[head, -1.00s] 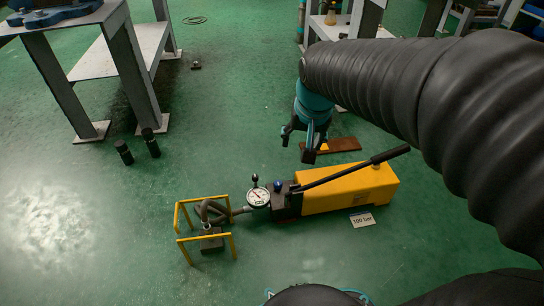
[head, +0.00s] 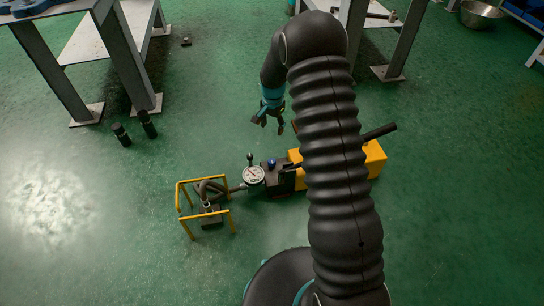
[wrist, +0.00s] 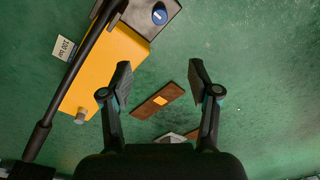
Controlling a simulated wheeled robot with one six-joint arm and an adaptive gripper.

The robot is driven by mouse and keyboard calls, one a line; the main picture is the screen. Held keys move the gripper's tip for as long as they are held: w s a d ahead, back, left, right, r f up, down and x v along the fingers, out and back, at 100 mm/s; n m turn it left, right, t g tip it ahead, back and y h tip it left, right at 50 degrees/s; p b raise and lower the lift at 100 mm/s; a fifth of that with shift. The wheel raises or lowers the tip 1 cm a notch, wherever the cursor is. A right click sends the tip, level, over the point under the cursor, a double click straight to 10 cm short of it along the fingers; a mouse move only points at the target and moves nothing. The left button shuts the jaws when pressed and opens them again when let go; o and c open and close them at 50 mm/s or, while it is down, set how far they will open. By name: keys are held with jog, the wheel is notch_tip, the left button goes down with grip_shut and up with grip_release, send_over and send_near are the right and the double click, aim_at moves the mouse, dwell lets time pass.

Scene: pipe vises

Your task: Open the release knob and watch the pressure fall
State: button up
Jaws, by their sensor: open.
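The pump has a yellow body (head: 373,160), partly hidden behind my arm in the head view; it also shows in the wrist view (wrist: 112,62). A blue knob (head: 271,163) tops its dark end block; in the wrist view the blue knob (wrist: 159,14) is at the top edge. The round white pressure gauge (head: 254,175) sits left of the block; its reading is too small to tell. My gripper (head: 270,121) is open and empty, above the floor behind the knob; in the wrist view its fingers (wrist: 160,70) are apart, clear of the knob.
The pump's black lever (head: 379,132) slants past my arm. A yellow frame (head: 206,207) stands left of the gauge around a dark block. A brown board (wrist: 158,101) lies on the floor below my fingers. Two black cylinders (head: 148,124) stand near a table leg. A "100 bar" card (wrist: 65,47) lies beside the pump.

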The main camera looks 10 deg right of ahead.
jog(key=m+p, duration=0.1)
send_over(272, 161)
notch_tip(272, 161, down, 8)
jog(key=shift+g, duration=0.3)
notch_tip(272, 161, down, 14)
jog(key=shift+a+r, duration=0.1)
